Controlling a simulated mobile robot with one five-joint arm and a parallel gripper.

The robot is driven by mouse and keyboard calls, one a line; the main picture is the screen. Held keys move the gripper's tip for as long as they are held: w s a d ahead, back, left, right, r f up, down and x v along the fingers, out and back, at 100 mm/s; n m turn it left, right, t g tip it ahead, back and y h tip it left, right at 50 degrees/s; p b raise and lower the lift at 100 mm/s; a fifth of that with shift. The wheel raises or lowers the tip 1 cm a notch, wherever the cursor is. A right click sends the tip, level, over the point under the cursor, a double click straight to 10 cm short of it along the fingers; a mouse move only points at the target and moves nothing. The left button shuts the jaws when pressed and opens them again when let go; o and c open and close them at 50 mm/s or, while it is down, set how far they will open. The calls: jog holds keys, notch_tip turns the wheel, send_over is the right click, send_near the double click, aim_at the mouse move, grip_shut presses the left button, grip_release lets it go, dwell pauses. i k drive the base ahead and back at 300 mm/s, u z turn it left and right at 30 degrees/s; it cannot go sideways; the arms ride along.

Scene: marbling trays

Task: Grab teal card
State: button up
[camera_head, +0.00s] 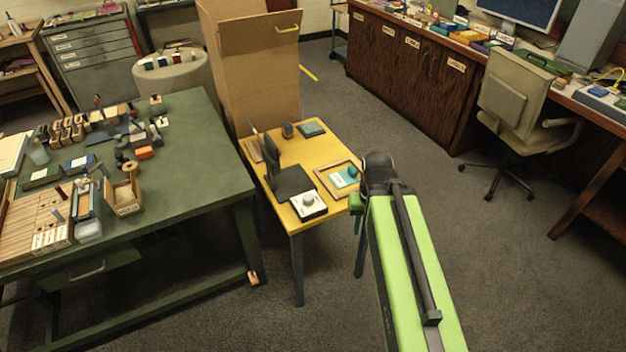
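A light teal card (341,181) lies in a shallow wood-rimmed tray (321,175) on the right side of the small yellow table (304,153). A darker teal rounded object (353,171) sits at the card's upper right and covers part of it. My green arm reaches in from the lower right. My gripper (356,203) is at the table's right edge, just right of and below the tray, mostly hidden by the arm's dark end joint. I cannot see its fingers clearly, nor anything held in them.
A white device with a round knob (308,205) and a dark upright stand (274,168) are on the yellow table. A blue-grey flat item (311,129) lies at its back. A cluttered green workbench (196,190) stands left, and a tall cardboard box (252,80) behind.

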aim_at(340, 179)
jog(key=u, duration=0.05)
jog(key=k, duration=1.3)
jog(key=u, duration=0.6)
jog(key=i, duration=1.4)
jog(key=u, duration=0.4)
jog(key=i, duration=1.25)
jog(key=z, duration=0.2)
